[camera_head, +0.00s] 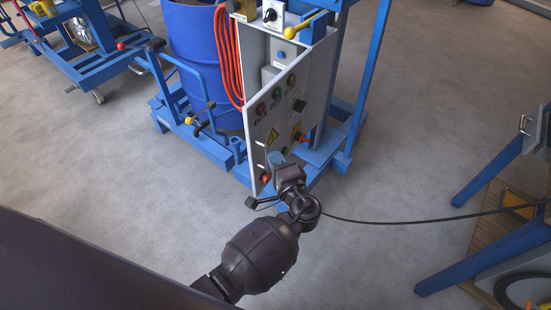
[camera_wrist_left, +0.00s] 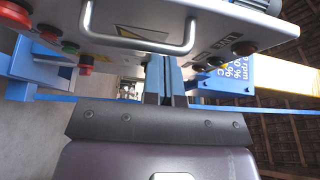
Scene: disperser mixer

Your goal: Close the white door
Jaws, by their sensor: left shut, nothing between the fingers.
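The white door (camera_head: 283,116) is a slanted panel with coloured buttons and a yellow warning triangle, on the control cabinet (camera_head: 252,55) of the blue machine. Its top edge stands out at an angle from the cabinet, with grey parts showing behind it. My left gripper (camera_head: 277,160) is at the door's lower end. In the left wrist view its fingers (camera_wrist_left: 166,78) are together and empty, close to the edge of a white panel (camera_wrist_left: 205,30) with a metal handle (camera_wrist_left: 140,38). I cannot tell whether the fingers touch the panel. My right gripper is not in view.
A blue drum (camera_head: 195,55) and orange hose (camera_head: 228,60) stand left of the cabinet. A black cable (camera_head: 400,221) runs right from my left wrist. A blue-legged table (camera_head: 490,168) is at the right.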

